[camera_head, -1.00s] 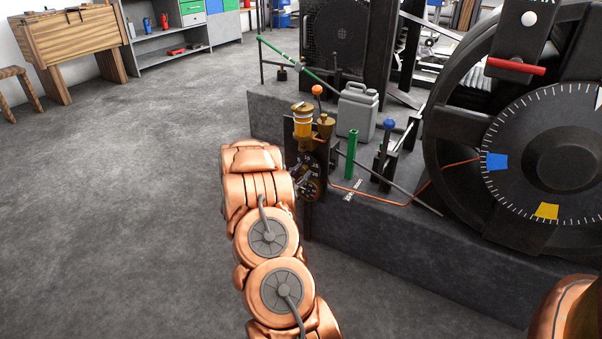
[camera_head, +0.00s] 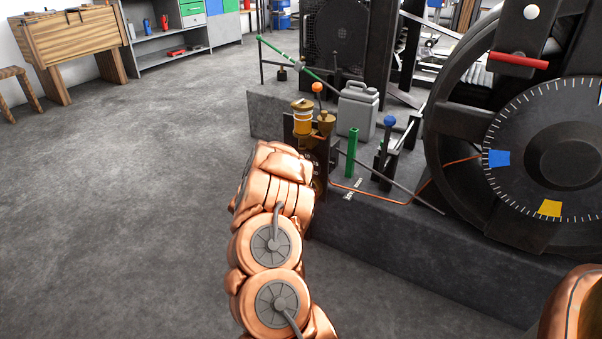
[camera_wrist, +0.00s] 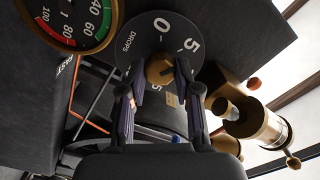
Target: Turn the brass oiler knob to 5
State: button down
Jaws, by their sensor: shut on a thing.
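The brass oiler knob (camera_wrist: 159,68) sits on a dark round dial (camera_wrist: 146,38) marked DROPS, with a 0 and a 5 readable in the wrist view. My gripper (camera_wrist: 160,77) has a finger on each side of the knob and is shut on it. The fingers hide part of the dial, and the knob's setting is not clear. In the head view the brass oiler (camera_head: 302,117) with an amber band stands above the panel. My arm hides the dial, the knob and the gripper there.
A gauge with green and red bands (camera_wrist: 70,18) is close by in the wrist view. Brass oiler parts (camera_wrist: 256,128) stand at its right. In the head view are a green post (camera_head: 351,153), a blue-topped lever (camera_head: 388,138), a grey can (camera_head: 357,110) and a large wheel (camera_head: 510,215).

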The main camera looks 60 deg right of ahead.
dwell(0.4)
jog(key=c, duration=0.8)
grip_release()
jog(key=a, duration=1.2)
jog(key=shift+s, duration=0.25)
